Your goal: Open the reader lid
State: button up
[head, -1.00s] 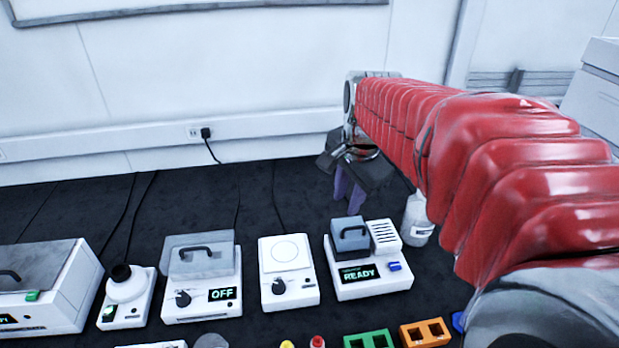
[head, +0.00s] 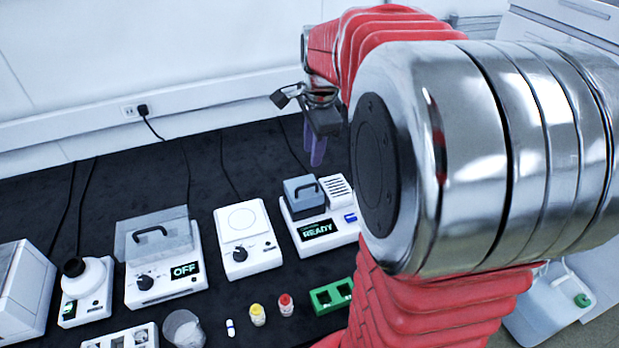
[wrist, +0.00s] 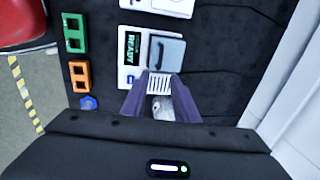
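The reader (head: 291,236) is a white box with a lit READY display and a blue button. Its blue-grey lid (head: 304,193) with a dark handle looks shut. The reader also shows in the wrist view (wrist: 128,72), with the lid (wrist: 166,54) ahead of the fingertips. My gripper (head: 316,150) hangs above and behind the reader, clear of it.
A white device (head: 240,258) with a round plate and an OFF device (head: 165,283) with a grey lid stand left of the reader. A green rack (head: 330,297) and small vials (head: 257,315) are in front. A wall (head: 120,60) bounds the back.

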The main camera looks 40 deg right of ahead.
aim_at(309, 185)
jog(key=f, duration=0.4)
jog(key=w+f, duration=0.1)
jog(key=f, duration=0.3)
jog(key=w+f, duration=0.1)
jog(key=f, duration=0.3)
jog(key=shift+w+d, duration=0.15)
jog(key=shift+d, duration=0.15)
jog(key=shift+c, duration=0.6)
grip_shut()
jog(key=shift+d, duration=0.15)
dwell(0.4)
